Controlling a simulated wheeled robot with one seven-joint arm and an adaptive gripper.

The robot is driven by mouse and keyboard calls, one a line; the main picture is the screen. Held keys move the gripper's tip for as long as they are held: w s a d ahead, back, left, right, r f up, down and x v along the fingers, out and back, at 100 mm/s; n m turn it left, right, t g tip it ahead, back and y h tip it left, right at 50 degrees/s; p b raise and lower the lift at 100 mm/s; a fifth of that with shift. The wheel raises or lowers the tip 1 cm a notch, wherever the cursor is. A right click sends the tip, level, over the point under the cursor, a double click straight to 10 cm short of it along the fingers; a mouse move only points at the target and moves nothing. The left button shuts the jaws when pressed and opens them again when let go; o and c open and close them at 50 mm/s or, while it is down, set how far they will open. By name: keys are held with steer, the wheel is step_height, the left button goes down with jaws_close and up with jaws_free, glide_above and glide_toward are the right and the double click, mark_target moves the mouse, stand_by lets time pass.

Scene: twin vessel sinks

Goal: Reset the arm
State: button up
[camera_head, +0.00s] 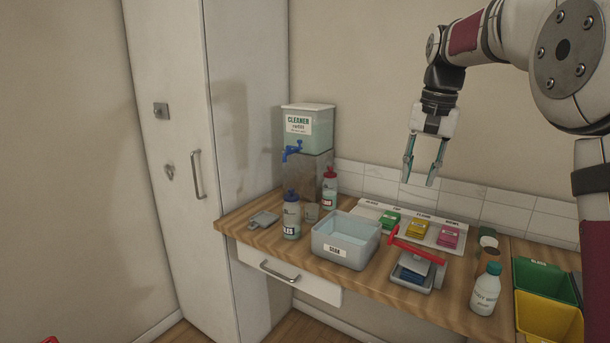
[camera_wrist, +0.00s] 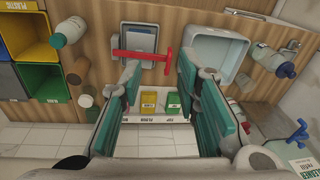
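My arm reaches in from the right in the head view, with my gripper (camera_head: 424,162) pointing down above the back of the wooden counter. Its two fingers are apart with nothing between them. The wrist view also shows my gripper (camera_wrist: 168,125) with both teal fingers spread and clear of every object. The counter's things lie below the fingertips, and nothing touches them.
The wooden counter (camera_head: 262,239) holds a grey basin (camera_head: 345,258), a red-handled tool (camera_head: 415,245) over a small tray, colored packs (camera_head: 418,228), bottles (camera_head: 486,288) and a cleaner dispenser (camera_head: 307,130). Green and yellow bins (camera_head: 546,280) stand right. A tall cabinet (camera_head: 165,60) stands left.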

steer(key=s+a+r+n+t+p, duration=0.1)
steer(key=s+a+r+p, duration=0.1)
steer(key=s, duration=0.9)
steer(key=s+a+r+n+t+p, duration=0.1)
steer(key=s+a+r+n, duration=0.15)
steer(key=s, duration=0.85)
steer(key=s+f+n+p, duration=0.1)
steer(key=s+f, duration=0.2)
steer(key=s, duration=0.5)
steer(key=s+f+n+p, duration=0.1)
steer(key=s+f, duration=0.3)
steer(key=s, duration=0.5)
steer(key=shift+a+f+t+h, duration=0.25)
steer(key=shift+a+t+h, duration=0.05)
steer(key=shift+t+h, duration=0.1)
